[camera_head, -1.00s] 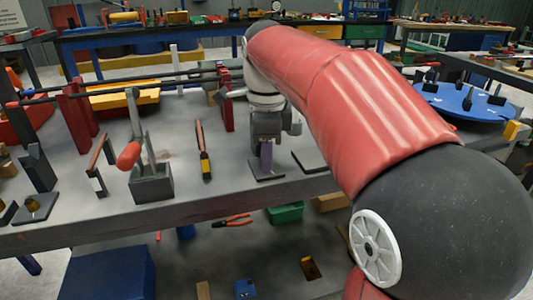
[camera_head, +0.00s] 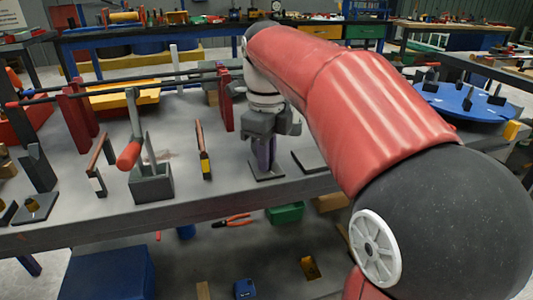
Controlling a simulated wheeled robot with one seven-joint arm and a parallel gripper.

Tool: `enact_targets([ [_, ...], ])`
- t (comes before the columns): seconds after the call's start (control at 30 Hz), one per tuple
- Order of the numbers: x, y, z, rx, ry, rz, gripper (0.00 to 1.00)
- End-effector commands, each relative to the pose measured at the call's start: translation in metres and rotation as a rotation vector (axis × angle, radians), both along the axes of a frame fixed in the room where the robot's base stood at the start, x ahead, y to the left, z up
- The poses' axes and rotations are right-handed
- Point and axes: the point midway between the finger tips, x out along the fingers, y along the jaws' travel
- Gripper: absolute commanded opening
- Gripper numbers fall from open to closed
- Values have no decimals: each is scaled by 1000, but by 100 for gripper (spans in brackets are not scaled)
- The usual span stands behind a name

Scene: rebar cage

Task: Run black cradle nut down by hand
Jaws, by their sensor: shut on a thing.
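My gripper (camera_head: 266,143) points down over a small dark base plate (camera_head: 266,172) near the front edge of the grey bench. A purplish upright part (camera_head: 264,156) shows between the gripper body and the plate. The jaws are shut at the top of this upright. The black cradle nut cannot be made out on its own; the jaws and the gripper body hide that spot.
A second flat dark plate (camera_head: 310,160) lies just right of the gripper. To the left are an upright tool with a yellow end (camera_head: 204,152) and a grey block with a red-handled lever (camera_head: 151,183). Red uprights (camera_head: 226,98) carry long bars behind.

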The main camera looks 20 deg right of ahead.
Motion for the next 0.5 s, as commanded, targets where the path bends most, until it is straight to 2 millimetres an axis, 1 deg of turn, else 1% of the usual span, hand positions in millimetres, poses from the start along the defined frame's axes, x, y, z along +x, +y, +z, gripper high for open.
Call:
enact_targets([
  [0.27,0,-1,1,-1,-3,0,0],
  [0.3,0,-1,1,-1,-3,0,22],
  [0.43,0,0,1,-1,-2,0,38],
  [0.5,0,0,1,0,-1,1,38],
])
